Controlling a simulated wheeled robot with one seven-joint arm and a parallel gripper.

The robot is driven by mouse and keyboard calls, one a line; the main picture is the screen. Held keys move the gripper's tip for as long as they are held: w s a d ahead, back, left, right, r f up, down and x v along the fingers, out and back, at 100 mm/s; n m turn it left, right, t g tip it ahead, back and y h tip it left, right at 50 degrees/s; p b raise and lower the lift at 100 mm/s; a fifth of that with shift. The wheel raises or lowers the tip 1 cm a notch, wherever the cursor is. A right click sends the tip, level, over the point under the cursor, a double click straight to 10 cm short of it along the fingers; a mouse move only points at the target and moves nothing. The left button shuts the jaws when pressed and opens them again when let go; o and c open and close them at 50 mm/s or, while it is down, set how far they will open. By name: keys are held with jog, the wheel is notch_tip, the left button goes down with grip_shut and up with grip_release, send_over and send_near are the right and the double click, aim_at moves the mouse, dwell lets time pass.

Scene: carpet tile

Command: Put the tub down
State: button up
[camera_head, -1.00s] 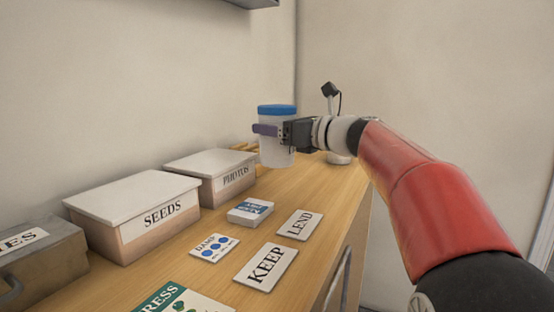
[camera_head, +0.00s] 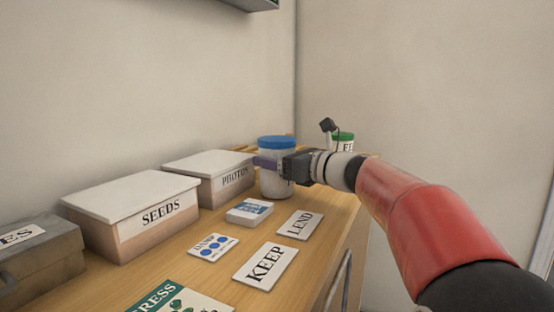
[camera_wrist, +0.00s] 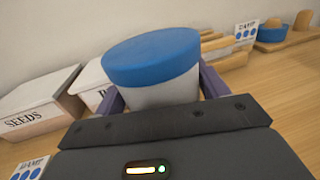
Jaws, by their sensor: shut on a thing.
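The tub (camera_head: 276,183) is white with a blue lid and stands upright. It is at the far part of the wooden counter, just right of the PHOTOS box. My gripper (camera_head: 268,164) is shut on the tub, with its purple fingers around the tub's sides. The tub's base appears at or very near the counter top; I cannot tell for certain whether it touches. In the wrist view the tub (camera_wrist: 152,70) fills the middle between the fingers, and its lower part is hidden by my gripper body.
The PHOTOS box (camera_head: 212,179) and SEEDS box (camera_head: 133,215) stand along the wall. A small card stack (camera_head: 249,211) and LEND (camera_head: 300,225) and KEEP (camera_head: 265,267) cards lie in front. A green-lidded container (camera_head: 344,139) stands behind my wrist. Wooden pieces (camera_wrist: 222,55) lie beyond the tub.

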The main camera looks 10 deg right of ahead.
jog(key=o, duration=1.4)
jog(key=shift+f, duration=0.1)
jog(key=shift+c, duration=0.2)
jog(key=o, duration=0.4)
